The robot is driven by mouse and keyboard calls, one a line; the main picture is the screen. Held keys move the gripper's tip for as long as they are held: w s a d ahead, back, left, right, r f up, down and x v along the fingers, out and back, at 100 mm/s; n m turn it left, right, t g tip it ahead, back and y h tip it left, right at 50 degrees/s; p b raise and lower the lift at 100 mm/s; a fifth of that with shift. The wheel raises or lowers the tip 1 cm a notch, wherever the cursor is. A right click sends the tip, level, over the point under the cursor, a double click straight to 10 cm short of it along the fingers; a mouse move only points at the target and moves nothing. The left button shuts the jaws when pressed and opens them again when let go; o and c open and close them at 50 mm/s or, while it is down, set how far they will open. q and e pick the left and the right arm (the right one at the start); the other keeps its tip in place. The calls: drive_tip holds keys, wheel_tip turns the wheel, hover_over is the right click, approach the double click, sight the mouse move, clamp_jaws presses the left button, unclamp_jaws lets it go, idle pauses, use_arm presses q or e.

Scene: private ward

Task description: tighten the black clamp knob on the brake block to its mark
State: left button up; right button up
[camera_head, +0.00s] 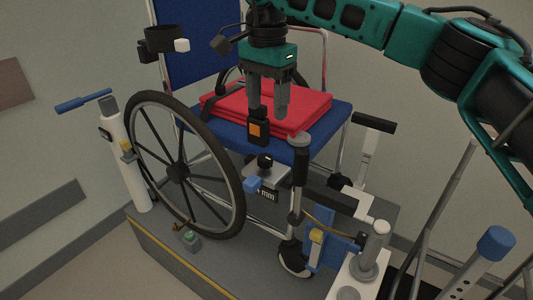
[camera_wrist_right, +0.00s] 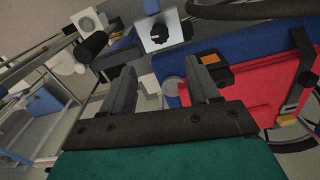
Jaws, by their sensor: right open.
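The black clamp knob (camera_head: 265,160) sits on top of the pale grey brake block (camera_head: 266,175), beside the wheelchair's large wheel and below the seat front. In the right wrist view the knob (camera_wrist_right: 159,32) shows on the block's pale face (camera_wrist_right: 172,26), beyond the fingertips. Its mark is too small to make out. My right gripper (camera_head: 268,110) points down above the seat, open and empty, above the knob and apart from it. Its two spread fingers also show in the right wrist view (camera_wrist_right: 163,75). My left gripper is not in view.
The wheelchair's spoked wheel (camera_head: 178,170) stands left of the block. Crutches (camera_head: 440,210) lean at right.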

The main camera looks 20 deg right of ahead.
sight(267, 156)
wheel_tip(267, 156, down, 11)
drive_tip(key=b, duration=0.2)
drive_tip(key=shift+b, duration=0.3)
drive_tip(key=shift+f, duration=0.25)
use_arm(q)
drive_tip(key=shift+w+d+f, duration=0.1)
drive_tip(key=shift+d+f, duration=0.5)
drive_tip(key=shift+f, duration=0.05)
use_arm(e)
drive_tip(key=shift+f, duration=0.15)
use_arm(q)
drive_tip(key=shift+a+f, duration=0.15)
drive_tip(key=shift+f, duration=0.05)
use_arm(e)
drive_tip(key=c, duration=1)
